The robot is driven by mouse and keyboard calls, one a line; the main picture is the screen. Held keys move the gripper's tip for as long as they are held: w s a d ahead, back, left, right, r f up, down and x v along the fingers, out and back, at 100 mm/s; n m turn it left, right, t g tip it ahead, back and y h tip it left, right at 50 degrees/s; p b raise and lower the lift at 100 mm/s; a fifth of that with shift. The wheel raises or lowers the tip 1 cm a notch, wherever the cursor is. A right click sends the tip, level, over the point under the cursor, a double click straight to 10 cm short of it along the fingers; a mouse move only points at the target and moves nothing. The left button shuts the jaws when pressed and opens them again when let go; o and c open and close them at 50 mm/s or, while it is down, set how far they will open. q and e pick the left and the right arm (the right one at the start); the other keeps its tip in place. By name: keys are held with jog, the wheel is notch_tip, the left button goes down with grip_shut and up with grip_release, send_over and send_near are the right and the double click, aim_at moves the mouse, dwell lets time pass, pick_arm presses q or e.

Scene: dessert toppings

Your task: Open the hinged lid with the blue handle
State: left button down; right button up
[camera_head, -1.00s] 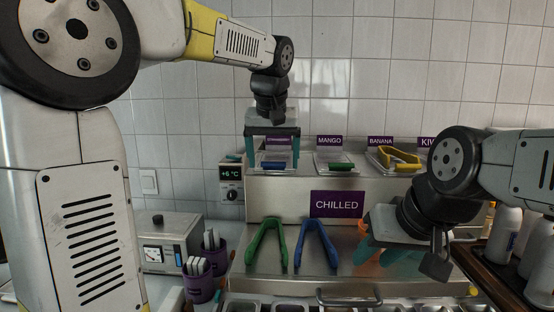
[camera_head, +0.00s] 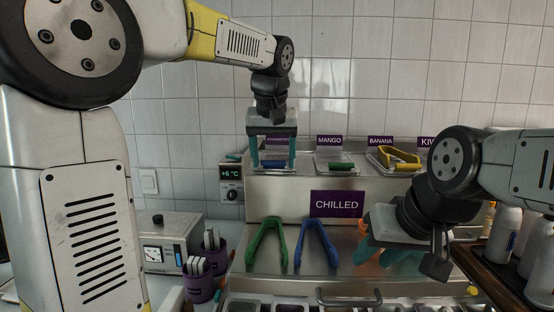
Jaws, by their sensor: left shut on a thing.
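The hinged lid with the blue handle (camera_head: 275,164) is at the left end of the row of lids on the upper steel shelf. It lies down, partly hidden by my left gripper. My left gripper (camera_head: 273,163) points straight down there, its teal fingers shut on the blue handle from both sides. My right gripper (camera_head: 383,254) hangs over the lower steel surface at the right, away from the lid. Its teal fingers look apart, beside an orange object (camera_head: 369,249) that is partly hidden.
To the right are a green-handled lid (camera_head: 341,166) and a yellow-handled lid (camera_head: 400,158). Green tongs (camera_head: 268,243) and blue tongs (camera_head: 316,243) lie below, by the CHILLED sign (camera_head: 337,204). A temperature display (camera_head: 231,183) stands left of the shelf. White bottles (camera_head: 503,236) stand at right.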

pick_arm(q)
jog(key=w+r, duration=0.5)
jog(key=r, duration=0.5)
jog(key=shift+w+r, duration=0.2)
jog(key=shift+w, duration=0.15)
jog(key=shift+c, duration=1.6)
grip_release()
jog(key=shift+w, duration=0.15)
jog(key=v, duration=0.8)
jog(key=shift+f, duration=0.1)
